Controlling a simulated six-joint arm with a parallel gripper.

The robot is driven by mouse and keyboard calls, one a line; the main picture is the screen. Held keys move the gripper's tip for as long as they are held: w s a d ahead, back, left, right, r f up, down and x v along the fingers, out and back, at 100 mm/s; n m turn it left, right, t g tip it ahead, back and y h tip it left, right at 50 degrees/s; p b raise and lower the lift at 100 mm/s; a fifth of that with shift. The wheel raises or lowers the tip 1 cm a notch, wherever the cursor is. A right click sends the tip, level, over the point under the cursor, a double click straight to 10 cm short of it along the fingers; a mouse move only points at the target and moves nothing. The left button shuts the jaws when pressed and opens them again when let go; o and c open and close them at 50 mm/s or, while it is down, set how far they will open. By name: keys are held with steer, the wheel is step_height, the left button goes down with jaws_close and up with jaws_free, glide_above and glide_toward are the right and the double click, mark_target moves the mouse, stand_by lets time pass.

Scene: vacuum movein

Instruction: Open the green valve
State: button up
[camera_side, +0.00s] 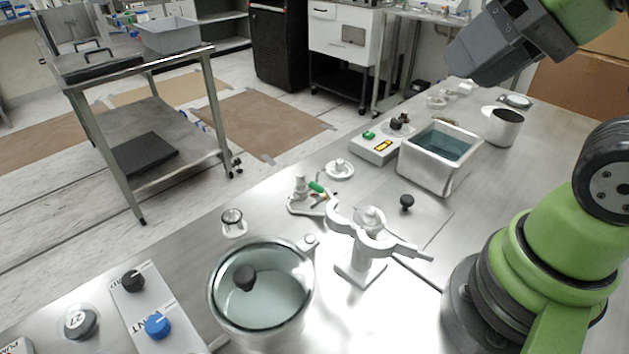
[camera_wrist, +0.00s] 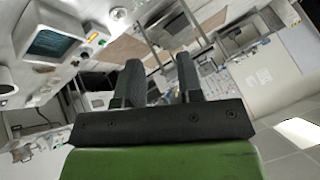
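The green valve (camera_side: 317,187) is a small green handle on a pale metal fitting (camera_side: 300,196), standing on the steel table in the middle of the side view. I cannot pick the valve out in the wrist view. My gripper (camera_side: 478,62) is high at the upper right of the side view, well away from the valve and above the table. In the wrist view my gripper (camera_wrist: 159,75) shows two dark fingers apart with nothing between them, so it is open and empty.
A clamp stand (camera_side: 365,240) is just right of the valve. A glass-lidded round vessel (camera_side: 222,310) is in front. A water bath (camera_side: 405,165) and a control box (camera_side: 372,150) stand behind to the right. A small glass jar (camera_side: 233,224) is to the left.

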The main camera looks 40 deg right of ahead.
steer(key=shift+w, duration=0.15)
steer(key=c, duration=0.4)
steer(key=shift+w+r+m, duration=0.1)
steer(key=shift+w+m, duration=0.2)
steer(key=shift+w, duration=0.05)
jaws_close()
steer(key=w+d+f+m+g, duration=0.3)
steer(key=w+f+m, duration=0.3)
steer(key=w, duration=0.3)
steer(key=w+d+f+m+g, duration=0.4)
steer(key=w+f+m, duration=0.3)
steer(key=w, duration=0.2)
steer(key=shift+w+f, duration=0.4)
